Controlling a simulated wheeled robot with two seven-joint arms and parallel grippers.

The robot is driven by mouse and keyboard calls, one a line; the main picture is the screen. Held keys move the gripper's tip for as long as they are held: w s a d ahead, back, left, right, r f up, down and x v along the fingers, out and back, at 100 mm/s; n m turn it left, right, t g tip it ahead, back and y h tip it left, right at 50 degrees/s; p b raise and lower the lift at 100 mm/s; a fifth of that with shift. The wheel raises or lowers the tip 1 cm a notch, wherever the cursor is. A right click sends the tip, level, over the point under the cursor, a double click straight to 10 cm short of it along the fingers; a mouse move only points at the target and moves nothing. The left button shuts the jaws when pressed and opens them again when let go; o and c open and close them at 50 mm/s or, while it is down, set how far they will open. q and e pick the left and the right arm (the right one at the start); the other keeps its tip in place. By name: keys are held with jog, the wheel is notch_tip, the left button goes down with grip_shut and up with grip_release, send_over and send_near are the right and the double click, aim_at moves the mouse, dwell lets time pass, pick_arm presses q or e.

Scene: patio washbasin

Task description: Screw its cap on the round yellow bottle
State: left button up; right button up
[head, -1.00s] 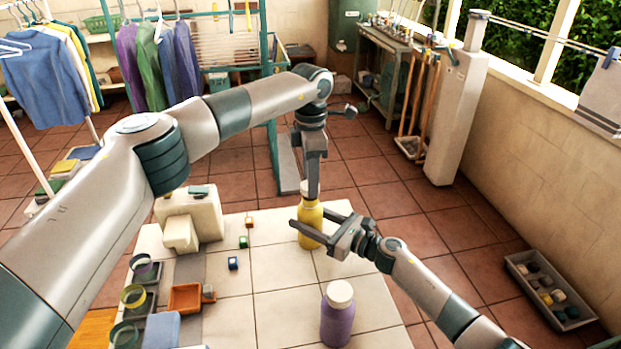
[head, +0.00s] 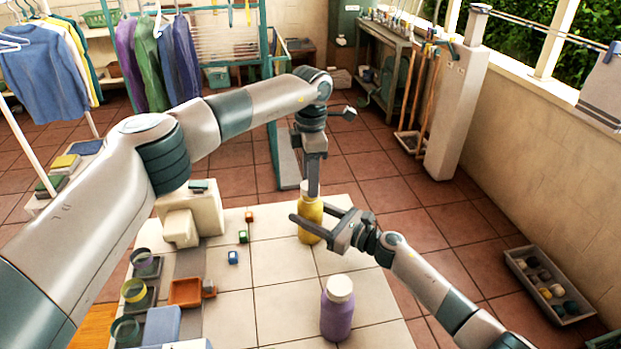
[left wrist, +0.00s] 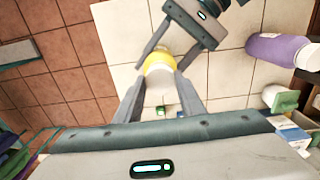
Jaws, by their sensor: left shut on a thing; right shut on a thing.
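The round yellow bottle (head: 311,222) stands upright on the tiled table, near its far edge. My right gripper (head: 318,228) is shut on the bottle's body from the right side. My left gripper (head: 309,190) points straight down over the bottle and is shut on its pale cap, which is mostly hidden by the fingers in the head view. In the left wrist view the cap (left wrist: 160,66) sits between the left fingertips, over the yellow bottle (left wrist: 157,57). I cannot tell how far the cap is seated on the neck.
A purple bottle (head: 337,310) with a white cap stands near the front. Small cubes (head: 243,237), an orange tray (head: 186,292), several rings on dark stands (head: 134,290) and a cream block-shaped device (head: 190,217) are on the left. The middle tiles are clear.

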pick_arm(q)
jog(key=shift+f, duration=0.5)
dwell(0.5)
jog(key=m, duration=0.6)
jog(key=shift+m, duration=0.3)
jog(key=m, duration=1.3)
jog(key=shift+a, duration=0.1)
jog(key=m, duration=0.6)
jog(key=shift+f, duration=0.1)
jog(key=shift+a, duration=0.1)
jog(key=o, duration=1)
